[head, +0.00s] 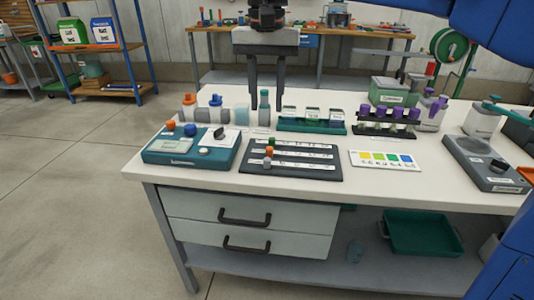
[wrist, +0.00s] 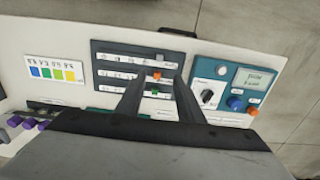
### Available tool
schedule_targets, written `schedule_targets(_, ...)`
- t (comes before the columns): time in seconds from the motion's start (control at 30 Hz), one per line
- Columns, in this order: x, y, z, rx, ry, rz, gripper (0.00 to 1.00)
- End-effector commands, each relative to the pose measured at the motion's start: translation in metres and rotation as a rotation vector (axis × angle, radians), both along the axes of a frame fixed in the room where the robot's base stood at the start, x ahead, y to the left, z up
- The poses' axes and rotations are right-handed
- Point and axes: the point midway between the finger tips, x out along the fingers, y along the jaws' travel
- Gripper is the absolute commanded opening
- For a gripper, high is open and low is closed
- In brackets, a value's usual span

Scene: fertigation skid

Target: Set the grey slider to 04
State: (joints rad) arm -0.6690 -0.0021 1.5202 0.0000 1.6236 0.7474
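The black slider panel (head: 315,172) lies on the bench with three white-labelled rows. The grey slider (head: 267,163) is on the front row, towards the left end; in the wrist view the grey slider (wrist: 162,65) is on the row farthest from my gripper's body. The orange slider (head: 269,151) is on the middle row and the green slider (head: 271,140) on the back row. The scale figures are too small to read. My gripper (head: 266,90) is open and empty, pointing down above the panel. In the wrist view my gripper (wrist: 159,82) has its fingers either side of the sliders.
A teal box with knob and display (head: 192,147) stands left of the panel. A colour card (head: 384,160) lies to its right. Behind are a green rack (head: 311,125), a black rack of purple-capped vials (head: 387,130) and several bottles. A grey box with a black knob (head: 485,163) is far right.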

Motion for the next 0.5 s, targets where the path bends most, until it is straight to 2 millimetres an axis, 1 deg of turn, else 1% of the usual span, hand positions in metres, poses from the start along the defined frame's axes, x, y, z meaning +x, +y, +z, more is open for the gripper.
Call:
schedule_targets(0.1,-0.001,-0.001,-0.021,-0.002,0.002,0.0,0.34)
schedule_targets(0.5,-0.001,-0.001,-0.092,-0.001,0.002,0.0,0.34)
